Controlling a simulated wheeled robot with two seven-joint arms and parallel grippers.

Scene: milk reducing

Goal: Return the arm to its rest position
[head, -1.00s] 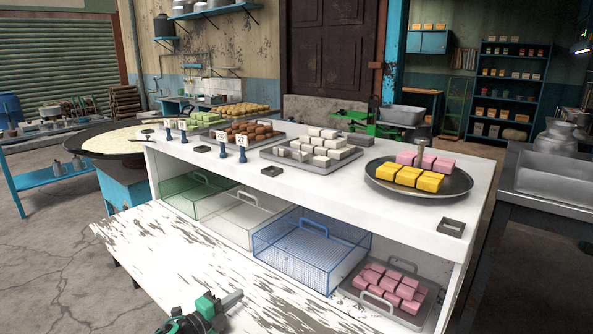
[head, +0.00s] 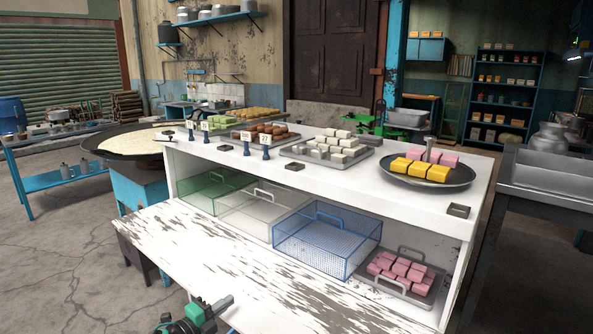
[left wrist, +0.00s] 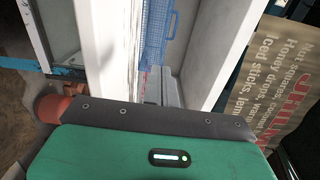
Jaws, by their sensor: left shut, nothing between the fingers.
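My right gripper is in neither view.
The white counter (head: 340,185) carries a dark round plate (head: 455,183) with yellow and pink blocks. Below it stand a green basket (head: 205,190), the blue basket (head: 325,250) and a tray (head: 425,292) of pink blocks. Open floor (head: 70,260) lies at left.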

